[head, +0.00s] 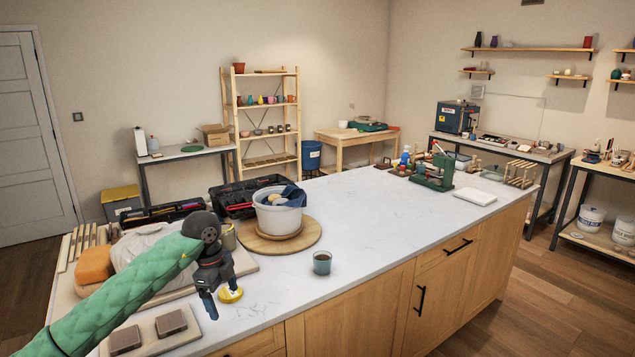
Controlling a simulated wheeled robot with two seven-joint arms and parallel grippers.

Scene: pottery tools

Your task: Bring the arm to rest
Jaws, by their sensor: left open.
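My left arm, in a green quilted sleeve, comes in from the lower left of the head view. Its dark left gripper (222,303) points down over the front left of the white countertop (375,215). The fingers are apart and I see nothing held between them. A small yellow round item (231,296) lies on the counter right beside the fingertips; whether they touch it I cannot tell. My right gripper is not in view.
A grey-blue cup (322,263) stands near the front edge. A white bucket (278,216) sits on a round wooden board (305,240). Two dark blocks (171,323) lie on a board at front left. A green press (434,174) stands farther back. The counter's middle is clear.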

